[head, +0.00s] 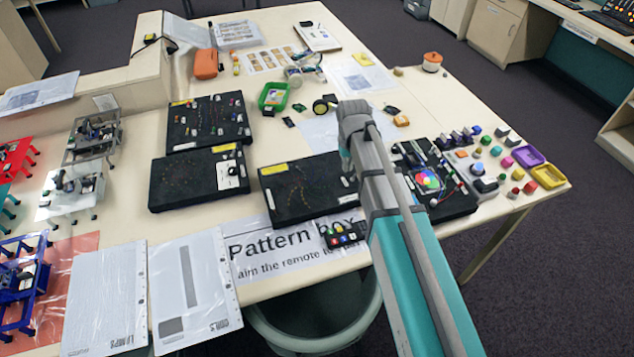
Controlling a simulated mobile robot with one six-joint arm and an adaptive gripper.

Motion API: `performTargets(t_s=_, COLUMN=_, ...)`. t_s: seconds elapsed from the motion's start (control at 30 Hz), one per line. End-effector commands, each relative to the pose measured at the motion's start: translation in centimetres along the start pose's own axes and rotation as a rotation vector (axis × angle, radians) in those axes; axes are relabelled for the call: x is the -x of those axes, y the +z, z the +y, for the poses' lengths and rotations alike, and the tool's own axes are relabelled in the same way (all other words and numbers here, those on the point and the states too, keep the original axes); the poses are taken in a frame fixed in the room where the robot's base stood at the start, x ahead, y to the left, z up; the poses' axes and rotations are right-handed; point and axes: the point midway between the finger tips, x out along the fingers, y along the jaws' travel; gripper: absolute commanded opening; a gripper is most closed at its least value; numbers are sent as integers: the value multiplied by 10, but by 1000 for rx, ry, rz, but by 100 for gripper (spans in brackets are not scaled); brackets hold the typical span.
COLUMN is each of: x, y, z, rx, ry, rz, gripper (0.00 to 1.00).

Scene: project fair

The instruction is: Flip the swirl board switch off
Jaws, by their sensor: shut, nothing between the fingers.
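Several black boards lie on the cream table, and I cannot tell for certain which is the swirl board. The middle front board (290,205) carries faint curved rows of small amber dots. The board to its right (455,205) has a bright multicoloured patch (428,180) and is partly hidden by my arm. No switch or its position can be made out clearly on either board. My arm rises from the lower right and crosses between these two boards. My gripper does not show; the arm seems to hide it.
Two more black boards (185,140) (165,190) lie to the left. A small remote (345,236) lies on the "Pattern box" sheet (275,262) at the front edge. Purple (527,156) and yellow (548,176) trays and small coloured parts crowd the right corner. A stool (310,330) stands below the front edge.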

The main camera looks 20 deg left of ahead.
Motion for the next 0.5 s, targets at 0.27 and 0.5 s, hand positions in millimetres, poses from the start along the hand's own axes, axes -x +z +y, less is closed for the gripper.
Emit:
performTargets(t_s=0.27, x=18, y=0, z=-2, rx=0, ry=0, rz=0, gripper=0)
performTargets(t_s=0.5, x=22, y=0, z=-2, rx=0, ry=0, rz=0, gripper=0)
